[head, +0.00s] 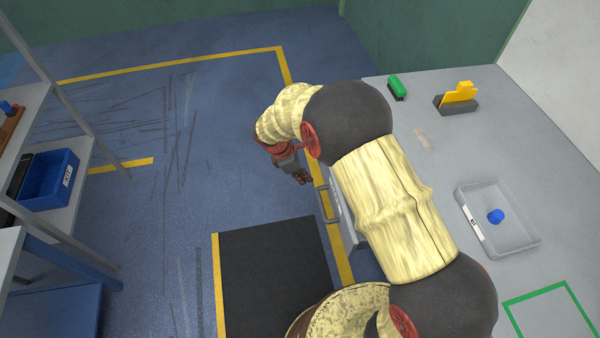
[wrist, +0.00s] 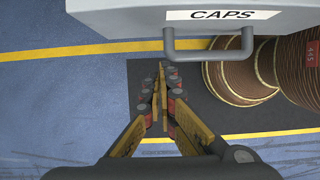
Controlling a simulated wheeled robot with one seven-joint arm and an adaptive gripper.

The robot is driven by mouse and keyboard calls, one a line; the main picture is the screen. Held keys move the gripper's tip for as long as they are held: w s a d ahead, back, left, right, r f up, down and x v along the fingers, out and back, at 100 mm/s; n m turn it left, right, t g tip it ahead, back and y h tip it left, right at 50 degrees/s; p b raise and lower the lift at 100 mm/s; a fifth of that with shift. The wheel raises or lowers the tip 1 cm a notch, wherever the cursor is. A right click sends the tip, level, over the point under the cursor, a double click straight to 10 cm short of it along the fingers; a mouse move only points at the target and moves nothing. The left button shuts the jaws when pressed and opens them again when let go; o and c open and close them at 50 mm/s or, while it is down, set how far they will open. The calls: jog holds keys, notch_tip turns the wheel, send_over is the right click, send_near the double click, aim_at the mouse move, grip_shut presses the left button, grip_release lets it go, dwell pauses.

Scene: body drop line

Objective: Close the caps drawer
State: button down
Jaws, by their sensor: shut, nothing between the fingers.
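The caps drawer (wrist: 115,18) shows its pale grey front at the top of the wrist view, with a "CAPS" label (wrist: 222,14). Its grey bar handle (wrist: 210,55) sticks out below the label. In the head view, the drawer (head: 346,218) juts out from the table's left side, and my arm hides much of it. My gripper (wrist: 162,70) is shut and empty, its fingertips close to the left end of the handle. Whether they touch it I cannot tell. In the head view my gripper (head: 303,177) is just left of the drawer front.
The grey table (head: 440,115) carries a clear tray (head: 520,243) with a blue cap (head: 495,216), a green block (head: 397,87) and a yellow piece in a dark holder (head: 458,95). A shelf with a blue bin (head: 48,180) stands left.

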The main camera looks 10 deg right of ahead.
jog(key=shift+d+f+b, duration=0.25)
jog(key=shift+d+f, duration=0.15)
jog(key=shift+d, duration=0.45)
jog(key=shift+d+f+b, duration=0.3)
jog(key=shift+d+f, duration=0.05)
jog(key=shift+d, duration=0.5)
jog(key=shift+d+f+b, duration=0.25)
jog(key=shift+d+f, duration=0.15)
jog(key=shift+d, duration=0.45)
jog(key=d+p, duration=0.7)
jog(key=d, duration=1.8)
jog(key=shift+d+p, duration=0.3)
